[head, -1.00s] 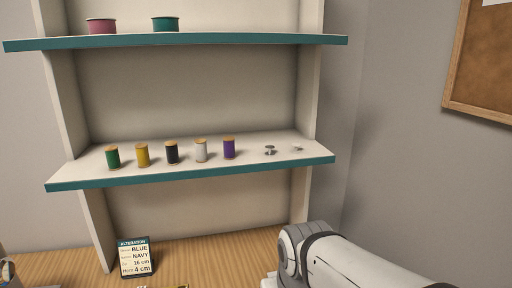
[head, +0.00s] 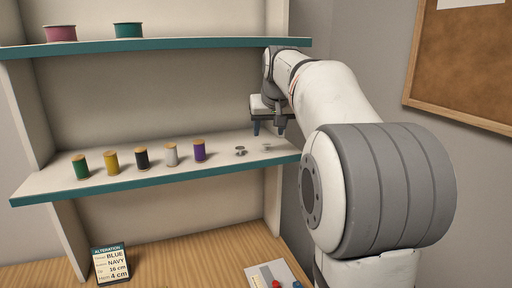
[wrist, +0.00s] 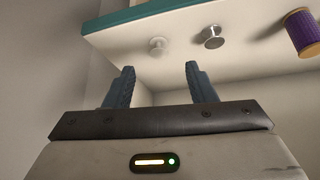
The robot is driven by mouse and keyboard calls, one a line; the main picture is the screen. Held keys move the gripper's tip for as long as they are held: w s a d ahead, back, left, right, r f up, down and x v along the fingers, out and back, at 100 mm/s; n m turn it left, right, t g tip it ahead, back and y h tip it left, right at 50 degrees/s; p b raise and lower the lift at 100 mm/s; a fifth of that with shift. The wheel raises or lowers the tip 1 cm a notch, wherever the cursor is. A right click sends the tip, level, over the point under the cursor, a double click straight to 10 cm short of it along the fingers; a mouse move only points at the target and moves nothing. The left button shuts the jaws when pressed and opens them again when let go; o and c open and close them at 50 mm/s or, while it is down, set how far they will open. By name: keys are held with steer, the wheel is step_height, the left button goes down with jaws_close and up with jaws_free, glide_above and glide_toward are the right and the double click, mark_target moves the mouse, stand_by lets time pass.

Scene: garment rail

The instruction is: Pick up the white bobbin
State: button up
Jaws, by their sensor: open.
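The small white bobbin (head: 266,147) sits at the right end of the middle shelf (head: 130,187). It also shows in the wrist view (wrist: 157,46), beyond the fingertips and roughly in line with the gap between them. A grey metal bobbin (head: 240,151) stands to its left in the head view, and to its right in the wrist view (wrist: 212,38). My gripper (head: 269,130) is open and empty, with its two dark blue fingers pointing down above the shelf's right end. In the wrist view the gap between the fingers (wrist: 160,70) is empty.
Thread spools in green, yellow, black, white (head: 171,155) and purple (head: 200,150) stand in a row to the left. The upper shelf (head: 190,43) is close to my wrist. The shelf's side panel (head: 272,190) stands at the right. An order card (head: 111,264) stands on the wooden table.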

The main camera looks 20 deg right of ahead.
mark_target(266, 144)
steer(key=p+x, duration=0.1)
steer(key=x, duration=0.6)
steer(key=shift+w+d, duration=0.2)
steer(key=shift+w, duration=0.15)
steer(key=c, duration=1.1)
